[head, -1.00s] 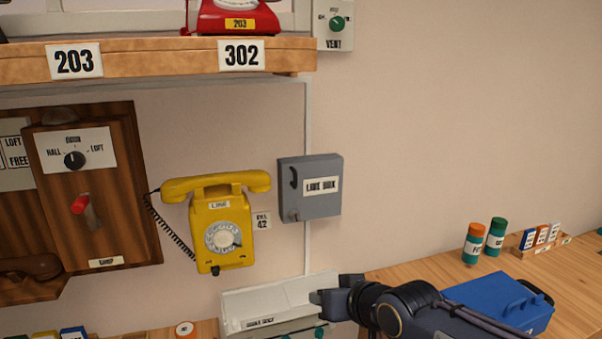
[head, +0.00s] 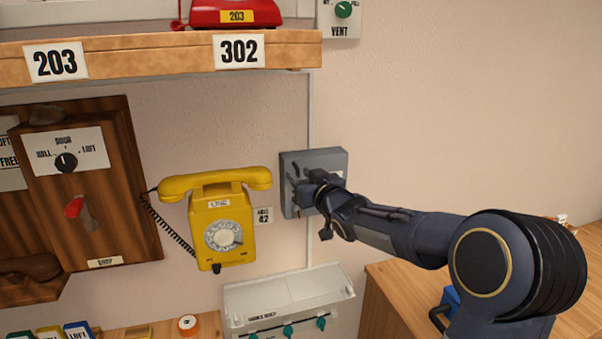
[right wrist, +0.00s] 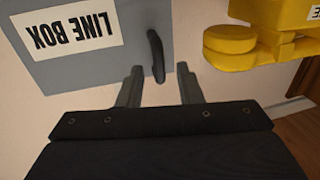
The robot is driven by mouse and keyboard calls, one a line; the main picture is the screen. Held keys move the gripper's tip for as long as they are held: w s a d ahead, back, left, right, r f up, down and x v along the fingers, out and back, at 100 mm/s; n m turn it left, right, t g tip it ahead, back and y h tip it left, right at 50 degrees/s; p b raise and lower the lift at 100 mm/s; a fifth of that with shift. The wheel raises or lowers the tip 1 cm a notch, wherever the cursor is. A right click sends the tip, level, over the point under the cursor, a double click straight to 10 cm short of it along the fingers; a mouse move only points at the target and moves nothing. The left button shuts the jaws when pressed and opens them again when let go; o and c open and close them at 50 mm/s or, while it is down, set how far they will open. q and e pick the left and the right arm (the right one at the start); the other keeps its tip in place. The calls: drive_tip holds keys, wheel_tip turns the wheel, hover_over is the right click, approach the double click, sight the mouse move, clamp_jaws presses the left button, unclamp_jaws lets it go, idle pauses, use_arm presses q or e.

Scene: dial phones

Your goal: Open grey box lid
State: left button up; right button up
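The grey box (head: 329,160) is fixed to the wall right of the yellow phone. Its lid looks shut. In the right wrist view the grey box (right wrist: 105,68) shows upside down with a "LINE BOX" label (right wrist: 68,37) and a dark upright handle (right wrist: 156,56). My left gripper is not in view.
The yellow phone (head: 217,225) hangs close to the left of the box. A shelf (head: 150,58) with a red phone (head: 236,12) is above. A white panel with green knobs (head: 290,300) is below. The wall right of the box is bare.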

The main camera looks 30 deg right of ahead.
drive_tip(key=shift+w, duration=0.25)
clamp_jaws()
drive_tip(key=shift+s, duration=0.2)
